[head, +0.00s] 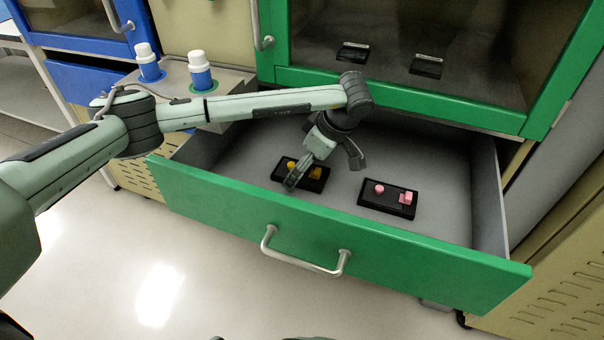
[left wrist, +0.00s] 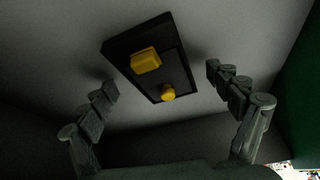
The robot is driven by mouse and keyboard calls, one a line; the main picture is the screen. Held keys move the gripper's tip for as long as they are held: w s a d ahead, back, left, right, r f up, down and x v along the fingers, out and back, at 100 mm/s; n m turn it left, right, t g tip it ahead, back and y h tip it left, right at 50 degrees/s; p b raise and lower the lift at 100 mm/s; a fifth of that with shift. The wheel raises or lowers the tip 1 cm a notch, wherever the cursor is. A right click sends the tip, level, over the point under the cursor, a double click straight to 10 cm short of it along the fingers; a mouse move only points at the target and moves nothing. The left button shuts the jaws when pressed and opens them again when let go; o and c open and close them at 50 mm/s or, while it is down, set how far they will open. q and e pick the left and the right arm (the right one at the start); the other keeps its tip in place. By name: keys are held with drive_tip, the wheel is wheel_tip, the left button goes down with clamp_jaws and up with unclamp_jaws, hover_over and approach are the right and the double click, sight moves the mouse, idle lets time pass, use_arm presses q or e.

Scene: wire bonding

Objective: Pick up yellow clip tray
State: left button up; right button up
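The yellow clip tray (head: 314,173) is a small black tray with two yellow pieces, lying on the floor of the open green drawer, left of its middle. In the left wrist view the tray (left wrist: 175,72) lies ahead of the fingers, with a yellow block and a round yellow knob on top. My left gripper (head: 322,168) is over the tray and hides part of it in the head view. Its two fingers (left wrist: 160,95) are spread wide with nothing between them, and the tray looks apart from both. My right gripper is not in view.
A black tray with pink pieces (head: 388,199) lies to the right in the same drawer. The drawer front (head: 330,235) has a metal handle. Two blue bottles with white caps (head: 200,72) stand on a grey surface to the left. The green cabinet (head: 420,100) holds two dark items behind glass.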

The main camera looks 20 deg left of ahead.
use_arm(q)
drive_tip(key=c, duration=1.2)
drive_tip(key=shift+o, duration=0.2)
